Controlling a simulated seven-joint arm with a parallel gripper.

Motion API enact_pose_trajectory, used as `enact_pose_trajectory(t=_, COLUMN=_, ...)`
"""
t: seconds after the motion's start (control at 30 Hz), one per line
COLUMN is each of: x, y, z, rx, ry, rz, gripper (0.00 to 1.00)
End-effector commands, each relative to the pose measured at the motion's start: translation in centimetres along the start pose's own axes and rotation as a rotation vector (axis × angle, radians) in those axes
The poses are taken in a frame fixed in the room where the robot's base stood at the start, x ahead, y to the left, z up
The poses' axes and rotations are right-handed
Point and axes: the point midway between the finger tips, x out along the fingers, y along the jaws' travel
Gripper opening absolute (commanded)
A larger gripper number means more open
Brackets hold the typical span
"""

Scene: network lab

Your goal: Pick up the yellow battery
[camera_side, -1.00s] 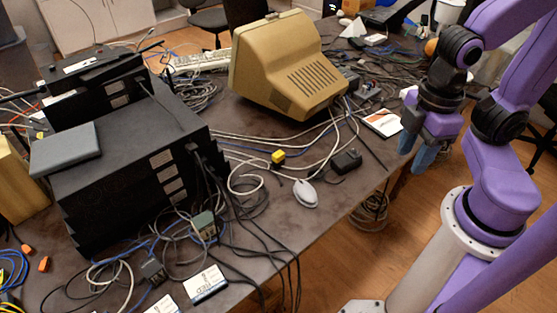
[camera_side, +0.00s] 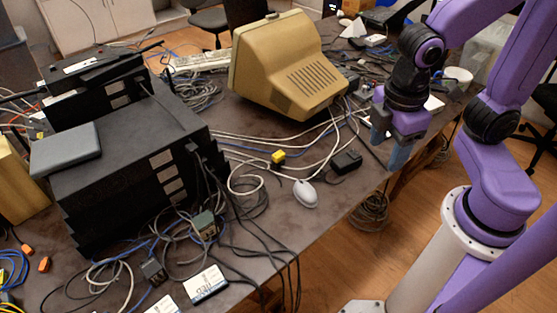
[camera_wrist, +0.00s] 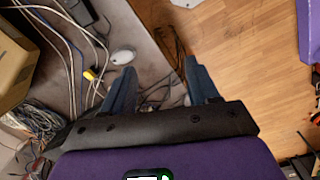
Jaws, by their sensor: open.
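The yellow battery (camera_side: 278,157) is a small yellow block on the dark table, among pale cables in front of the beige monitor. It also shows in the wrist view (camera_wrist: 90,75), to the left of the fingers. My gripper (camera_side: 391,150) is at the table's right edge in the side view, to the right of the battery and apart from it. Its two blue-grey fingers are spread and empty, as the wrist view (camera_wrist: 162,85) also shows.
A black adapter (camera_side: 346,161) and a white mouse (camera_side: 305,193) lie close to the battery. The beige monitor (camera_side: 288,68) stands behind it, and black equipment boxes (camera_side: 130,165) stand at the left. Loose cables cover much of the table. Wooden floor (camera_side: 420,215) lies beyond the table edge.

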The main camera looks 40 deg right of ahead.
Motion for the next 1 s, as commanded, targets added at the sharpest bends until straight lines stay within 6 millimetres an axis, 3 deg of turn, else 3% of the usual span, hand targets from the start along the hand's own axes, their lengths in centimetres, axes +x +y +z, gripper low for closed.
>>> enact_pose_trajectory(t=0.1, x=0.4, y=2.5, z=-3.8, rx=-0.059, ry=-0.086, rz=0.049, gripper=0.60)
enact_pose_trajectory(t=0.5, x=4.1, y=10.6, z=-14.9, rx=-0.250, ry=-0.376, rz=0.184, gripper=0.60)
enact_pose_trajectory(t=0.8, x=9.2, y=15.8, z=-21.1, rx=-0.378, ry=-0.612, rz=0.249, gripper=0.60)
enact_pose_trajectory(t=1.0, x=13.4, y=18.3, z=-23.9, rx=-0.455, ry=-0.774, rz=0.277, gripper=0.60)
